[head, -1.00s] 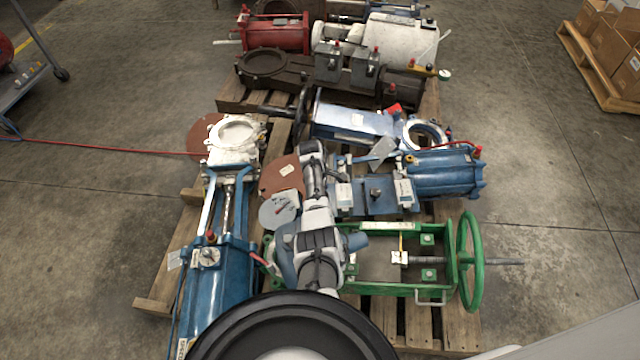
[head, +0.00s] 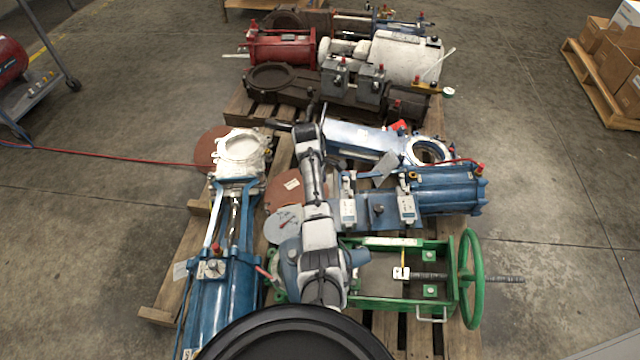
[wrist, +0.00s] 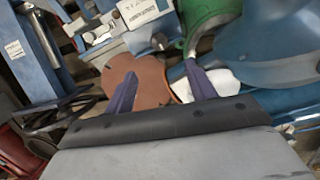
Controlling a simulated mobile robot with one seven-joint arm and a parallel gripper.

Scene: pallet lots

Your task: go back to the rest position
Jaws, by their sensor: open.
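My gripper (wrist: 160,88) shows in the wrist view as two dark purple fingers set apart, with nothing between them that I can see held. A rust-brown disc (wrist: 152,72) lies beyond the fingers. In the head view my arm reaches forward from the bottom middle, over the loaded pallet. The fingers cannot be made out there.
A wooden pallet (head: 160,312) carries blue valve assemblies (head: 445,190), a green frame with a handwheel (head: 470,278) and a white-flanged valve (head: 240,148). A cart (head: 45,95) is left, boxes (head: 605,60) right. Bare floor flanks the pallet.

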